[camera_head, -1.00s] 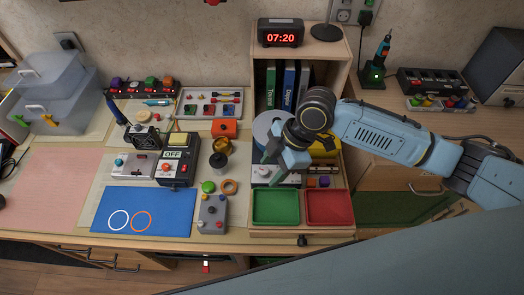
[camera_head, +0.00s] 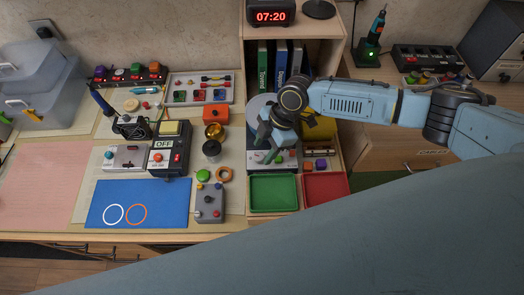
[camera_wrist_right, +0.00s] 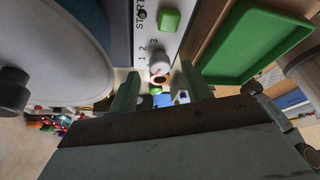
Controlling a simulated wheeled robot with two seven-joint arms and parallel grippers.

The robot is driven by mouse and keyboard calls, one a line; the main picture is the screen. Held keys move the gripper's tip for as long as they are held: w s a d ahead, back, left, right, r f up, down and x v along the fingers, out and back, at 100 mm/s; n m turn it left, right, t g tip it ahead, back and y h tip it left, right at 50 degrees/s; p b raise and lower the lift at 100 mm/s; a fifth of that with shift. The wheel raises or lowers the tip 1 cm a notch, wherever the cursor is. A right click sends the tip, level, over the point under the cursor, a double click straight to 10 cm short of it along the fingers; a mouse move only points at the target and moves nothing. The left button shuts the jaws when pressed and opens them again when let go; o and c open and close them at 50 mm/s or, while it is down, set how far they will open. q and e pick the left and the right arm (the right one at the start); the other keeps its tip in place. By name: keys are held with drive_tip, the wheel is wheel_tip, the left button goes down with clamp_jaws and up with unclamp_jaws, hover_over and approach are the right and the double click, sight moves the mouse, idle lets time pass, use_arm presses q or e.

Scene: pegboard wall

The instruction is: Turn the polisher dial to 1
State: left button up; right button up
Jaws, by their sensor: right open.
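The polisher's pale panel (camera_wrist_right: 150,45) carries the numbers 1, 2 and 3, a START label and a green button (camera_wrist_right: 169,20). The grey-white dial (camera_wrist_right: 159,63) sits beside the numbers; its exact setting is hard to read. In the head view the polisher's base (camera_head: 258,158) is partly hidden under my right gripper (camera_head: 268,146), with its grey wheel (camera_head: 260,104) behind. In the wrist view my right gripper (camera_wrist_right: 160,80) is open, its two green-grey fingers on either side of the dial's line, the dial just beyond the tips. Contact cannot be told. My left gripper is not in view.
A green tray (camera_head: 274,208) and a red tray (camera_head: 345,183) lie in front of the polisher. A grey box with knobs (camera_head: 210,215) and a black OFF-labelled device (camera_head: 169,165) stand to the left. Binders (camera_head: 280,62) stand in the shelf behind.

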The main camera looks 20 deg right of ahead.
sight(259, 158)
drive_tip(key=shift+x, duration=0.95)
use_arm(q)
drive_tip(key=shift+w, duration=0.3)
use_arm(e)
drive_tip(key=shift+a+f, duration=0.1)
drive_tip(key=shift+f, duration=0.15)
drive_tip(key=c, duration=1)
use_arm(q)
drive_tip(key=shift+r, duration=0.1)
use_arm(e)
drive_tip(key=shift+r, duration=0.1)
